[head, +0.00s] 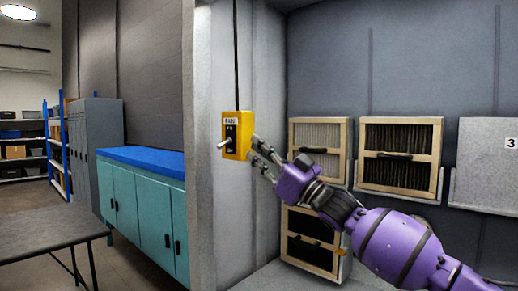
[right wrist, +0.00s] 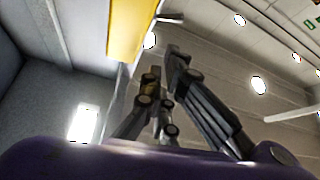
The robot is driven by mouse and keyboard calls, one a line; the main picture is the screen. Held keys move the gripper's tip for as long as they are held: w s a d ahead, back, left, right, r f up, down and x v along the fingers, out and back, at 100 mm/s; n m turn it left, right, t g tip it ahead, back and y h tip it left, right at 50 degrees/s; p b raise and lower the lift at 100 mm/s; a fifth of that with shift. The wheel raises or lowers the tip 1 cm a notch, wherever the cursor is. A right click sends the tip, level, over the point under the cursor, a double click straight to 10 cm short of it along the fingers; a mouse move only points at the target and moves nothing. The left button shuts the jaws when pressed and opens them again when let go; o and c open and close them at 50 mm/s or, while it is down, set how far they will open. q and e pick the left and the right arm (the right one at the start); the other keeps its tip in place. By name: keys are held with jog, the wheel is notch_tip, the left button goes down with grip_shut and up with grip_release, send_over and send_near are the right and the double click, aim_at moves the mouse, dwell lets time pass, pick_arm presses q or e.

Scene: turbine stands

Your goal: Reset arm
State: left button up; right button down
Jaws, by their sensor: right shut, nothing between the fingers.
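My right arm, purple, reaches in from the lower right of the head view. Its gripper (head: 256,150) is at the right side of a yellow switch box (head: 242,143) on the wall's edge. The box has a small label and a toggle lever (head: 223,145) that sticks out to the left. In the right wrist view, the gripper (right wrist: 165,85) is shut and empty, close below the yellow box (right wrist: 130,25). Whether the fingers touch the box is unclear. My left gripper is not in view.
Framed filter panels (head: 400,120) with black handles are on the wall to the right. A grey panel marked 3 (head: 485,165) is farther right. A teal cabinet with a blue top (head: 140,158) and a dark table (head: 50,240) stand at left. Floor is open between them.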

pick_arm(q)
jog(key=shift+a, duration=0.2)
pick_arm(e)
jog(key=shift+a, duration=0.1)
